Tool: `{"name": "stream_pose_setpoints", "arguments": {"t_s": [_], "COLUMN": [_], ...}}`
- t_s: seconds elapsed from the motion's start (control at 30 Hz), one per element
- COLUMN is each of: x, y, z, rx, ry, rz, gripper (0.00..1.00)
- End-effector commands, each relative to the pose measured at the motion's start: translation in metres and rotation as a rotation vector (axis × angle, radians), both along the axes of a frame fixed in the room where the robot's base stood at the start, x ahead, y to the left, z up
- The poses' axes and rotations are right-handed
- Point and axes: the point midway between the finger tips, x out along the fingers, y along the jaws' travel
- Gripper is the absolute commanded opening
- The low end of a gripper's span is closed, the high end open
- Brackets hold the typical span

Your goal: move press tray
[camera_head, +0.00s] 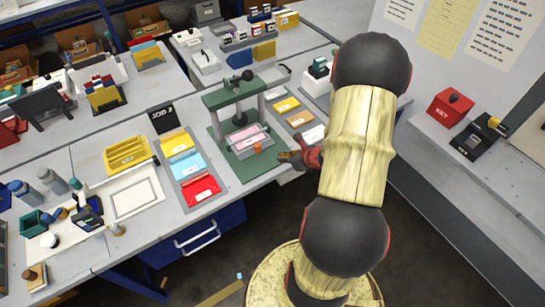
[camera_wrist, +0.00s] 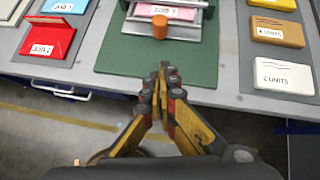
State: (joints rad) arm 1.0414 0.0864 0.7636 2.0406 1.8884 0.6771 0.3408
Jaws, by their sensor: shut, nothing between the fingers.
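The press (camera_head: 236,100) is a green frame with metal posts and a black knob on top, standing on a green base plate (camera_head: 244,166). The press tray (camera_head: 249,138), with a pink sheet in it, lies low between the posts. An orange knob (camera_head: 257,147) is on its front; in the wrist view the tray (camera_wrist: 185,12) shows at the top with the orange knob (camera_wrist: 160,27) facing me. My gripper (camera_head: 290,157) is shut and empty at the table's front edge, in front of the tray and apart from it. In the wrist view the fingertips (camera_wrist: 162,72) point toward the knob.
Left of the press are yellow (camera_head: 175,142), blue (camera_head: 188,165) and red (camera_head: 200,189) trays. On its right lie several cards, including a white one labelled 2 UNITS (camera_wrist: 284,76). A blue drawer (camera_head: 210,232) with a handle is under the table. The green plate's front is clear.

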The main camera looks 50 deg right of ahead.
Motion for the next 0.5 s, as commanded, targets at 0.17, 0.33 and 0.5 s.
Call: {"name": "stream_pose_setpoints", "arguments": {"t_s": [0.17,0.33,0.5], "x": [0.022,0.046,0.071], "y": [0.002,0.001,-0.001], "z": [-0.026,-0.05,-0.065], "rx": [0.003,0.002,-0.002], "ry": [0.003,0.003,0.001], "rz": [0.006,0.006,0.008], "gripper": [0.0,0.0,0.0]}}
